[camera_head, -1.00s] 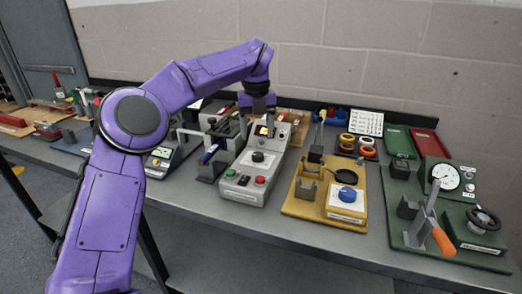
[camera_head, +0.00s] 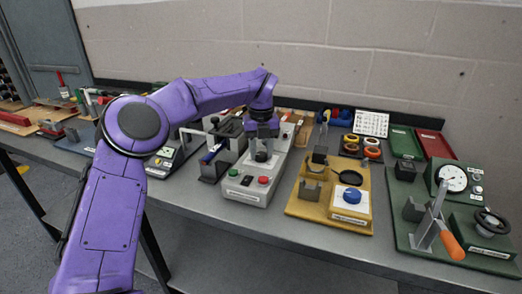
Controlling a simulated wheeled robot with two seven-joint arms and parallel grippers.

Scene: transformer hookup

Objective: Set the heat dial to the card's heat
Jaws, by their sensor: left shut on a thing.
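The grey control box (camera_head: 246,188) stands on the bench in the middle, with a red button and a green button on its front. Its black dial (camera_head: 261,157) is on the upper face, largely hidden by the gripper. My left gripper (camera_head: 262,151) points down and is shut on the black dial. A white card with a printed grid (camera_head: 371,123) stands at the back against the wall; its text is too small to read. My right gripper is not in view.
Right of the box is a yellow board (camera_head: 305,208) with a blue knob (camera_head: 352,194). Further right is a green board (camera_head: 420,235) with a gauge and orange-handled lever. A clamp fixture (camera_head: 212,165) stands close on the left. The bench's front strip is clear.

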